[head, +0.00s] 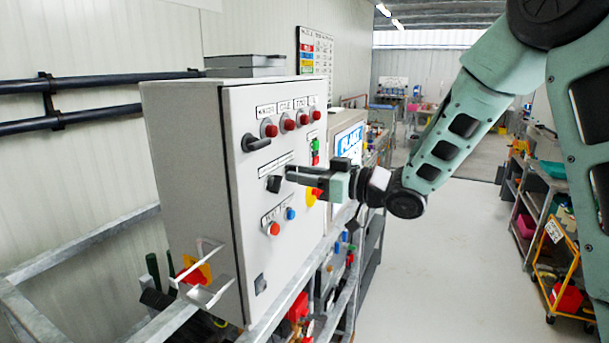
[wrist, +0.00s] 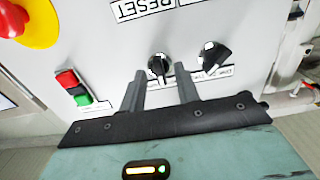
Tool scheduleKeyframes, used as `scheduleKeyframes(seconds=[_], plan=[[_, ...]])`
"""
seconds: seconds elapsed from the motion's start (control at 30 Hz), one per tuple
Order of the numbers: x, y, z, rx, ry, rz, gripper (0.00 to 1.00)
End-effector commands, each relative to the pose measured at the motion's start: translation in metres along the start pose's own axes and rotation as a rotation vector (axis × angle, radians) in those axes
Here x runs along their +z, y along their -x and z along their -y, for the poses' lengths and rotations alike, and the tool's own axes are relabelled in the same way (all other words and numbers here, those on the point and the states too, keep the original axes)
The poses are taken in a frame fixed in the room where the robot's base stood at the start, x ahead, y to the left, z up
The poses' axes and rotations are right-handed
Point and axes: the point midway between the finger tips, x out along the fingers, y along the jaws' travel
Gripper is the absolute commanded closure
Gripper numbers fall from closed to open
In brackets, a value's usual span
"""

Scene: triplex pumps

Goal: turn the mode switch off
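Two black rotary switches sit side by side on the grey control box (head: 190,180). In the upside-down wrist view, one knob (wrist: 158,66) lies between and just beyond my fingertips; the other knob (wrist: 212,56) lies to its right, outside the fingers, turned at a slant. I cannot read their labels, so I cannot tell which is the mode switch. Contact cannot be told.
A red-and-yellow emergency stop (wrist: 35,18) and a red-green button pair (wrist: 72,86) are close by. Red lamps (head: 288,123), a black handle (head: 256,142), and red (head: 273,229) and blue (head: 290,213) buttons share the panel.

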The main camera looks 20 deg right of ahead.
Motion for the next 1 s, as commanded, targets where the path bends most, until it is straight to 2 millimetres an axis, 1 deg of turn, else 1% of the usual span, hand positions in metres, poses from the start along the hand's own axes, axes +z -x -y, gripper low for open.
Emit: scheduleKeyframes(seconds=[0.17, 0.27, 0.37, 0.47, 0.8, 0.9, 1.0], plan=[[0.0, 0.002, 0.0, 0.0, 0.001, -0.001, 0.68], [0.001, 0.01, -0.001, 0.002, 0.002, -0.001, 0.68], [0.002, 0.027, -0.001, 0.004, 0.004, -0.001, 0.68], [0.003, 0.049, -0.002, 0.006, 0.004, -0.002, 0.68], [0.003, 0.128, -0.001, 0.006, 0.004, -0.001, 0.68], [0.002, 0.147, -0.001, 0.005, 0.003, 0.0, 0.68], [0.002, 0.16, -0.001, 0.003, 0.002, 0.0, 0.68]])
